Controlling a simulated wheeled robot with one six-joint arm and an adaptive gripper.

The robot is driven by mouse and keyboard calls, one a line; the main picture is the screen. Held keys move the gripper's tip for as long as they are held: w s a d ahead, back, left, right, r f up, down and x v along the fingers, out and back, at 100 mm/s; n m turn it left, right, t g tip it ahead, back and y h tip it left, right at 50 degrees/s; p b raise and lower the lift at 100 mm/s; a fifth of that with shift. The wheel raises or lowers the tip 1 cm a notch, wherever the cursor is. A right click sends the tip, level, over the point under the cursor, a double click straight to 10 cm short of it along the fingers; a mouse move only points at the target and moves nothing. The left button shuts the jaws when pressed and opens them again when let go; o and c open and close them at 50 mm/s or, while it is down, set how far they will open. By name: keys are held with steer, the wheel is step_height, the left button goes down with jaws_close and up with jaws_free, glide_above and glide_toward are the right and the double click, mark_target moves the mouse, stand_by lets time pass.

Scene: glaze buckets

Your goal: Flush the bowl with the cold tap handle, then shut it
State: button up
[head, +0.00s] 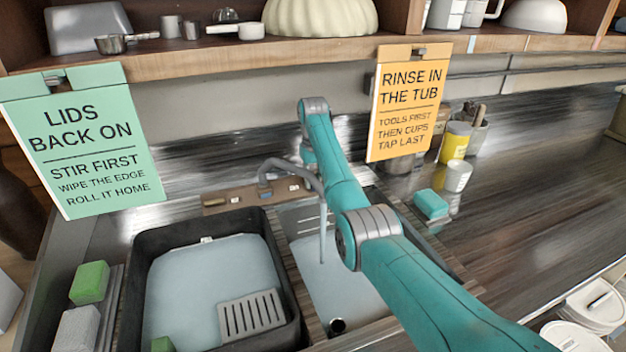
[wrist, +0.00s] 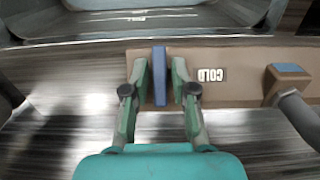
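In the wrist view the cold tap handle is a thin blue lever (wrist: 160,76) on a brown plate (wrist: 235,62), beside an upside-down COLD label (wrist: 210,75). My gripper (wrist: 160,80) has its two green fingers on either side of the lever, with small gaps showing; it looks open around it. In the head view my arm hides the gripper and this handle. The grey spout (head: 308,178) hangs over the sink bowl (head: 350,288) at the right. A pale vertical streak (head: 322,235) under the spout looks like running water. A dark drain hole (head: 337,326) shows near the front.
A black tub (head: 134,285) with pale liquid and a slotted grey plate (head: 251,315) sits left of the bowl. Two signs hang from the shelf (head: 230,60) above.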

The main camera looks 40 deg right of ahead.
jaws_close()
steer(key=shift+m, duration=0.3)
steer(key=shift+d+m+t+y, duration=0.15)
steer(key=shift+m+t+y, duration=0.15)
steer(key=shift+m+y, duration=0.4)
steer(key=shift+m+t+y, duration=0.5)
steer(key=shift+m+y, duration=0.3)
steer(key=shift+m, duration=0.6)
steer(key=shift+o, duration=2.4)
jaws_free()
